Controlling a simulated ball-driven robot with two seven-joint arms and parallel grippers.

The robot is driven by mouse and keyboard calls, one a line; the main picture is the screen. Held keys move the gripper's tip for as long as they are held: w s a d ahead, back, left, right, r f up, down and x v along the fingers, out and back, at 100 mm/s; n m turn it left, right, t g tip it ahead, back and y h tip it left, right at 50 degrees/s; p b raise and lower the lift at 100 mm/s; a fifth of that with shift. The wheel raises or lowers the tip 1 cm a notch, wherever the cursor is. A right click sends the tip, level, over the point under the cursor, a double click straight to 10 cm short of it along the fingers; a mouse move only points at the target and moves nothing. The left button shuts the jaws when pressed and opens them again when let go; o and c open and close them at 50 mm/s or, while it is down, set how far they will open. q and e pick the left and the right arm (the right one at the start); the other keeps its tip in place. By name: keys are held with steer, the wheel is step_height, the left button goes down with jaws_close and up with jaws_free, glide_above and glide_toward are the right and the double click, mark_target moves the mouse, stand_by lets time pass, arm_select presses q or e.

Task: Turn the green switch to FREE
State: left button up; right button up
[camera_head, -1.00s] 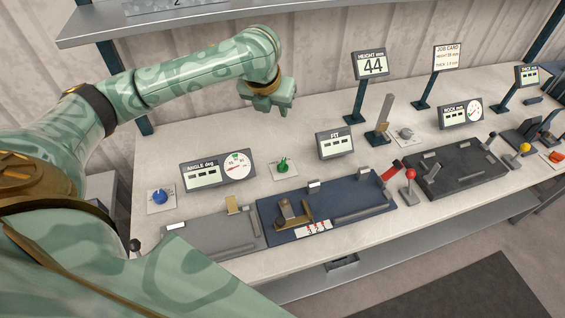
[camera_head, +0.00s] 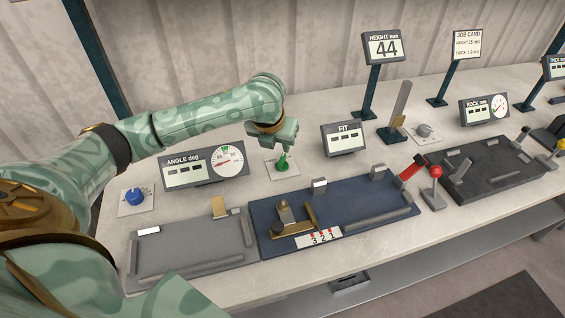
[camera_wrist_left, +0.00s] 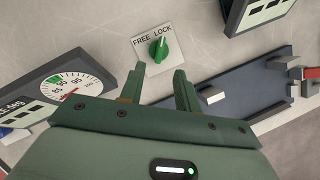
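The green switch (camera_head: 282,164) sits on a small white plate on the bench, between the ANGLE display and the FIT display. In the left wrist view the green switch (camera_wrist_left: 158,48) is below the words FREE and LOCK. Its grip slants up to the right, apparently nearer LOCK. My left gripper (camera_head: 283,150) points down just above the switch. In the left wrist view my left gripper (camera_wrist_left: 159,71) has its two fingers apart with nothing between them, and the switch shows just beyond the tips. Contact is not visible. My right gripper is not in view.
The ANGLE display (camera_head: 203,167) stands left of the gripper and the FIT display (camera_head: 343,139) right. A blue knob (camera_head: 134,195) is at the left. A dark blue fixture plate (camera_head: 350,200) lies in front, with a red-knobbed lever (camera_head: 435,172) at its right.

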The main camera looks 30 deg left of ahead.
mark_target(282, 158)
arm_select(q)
steer(key=b+x, duration=0.3)
steer(key=x, duration=0.6)
steer(key=shift+f, duration=0.15)
jaws_close()
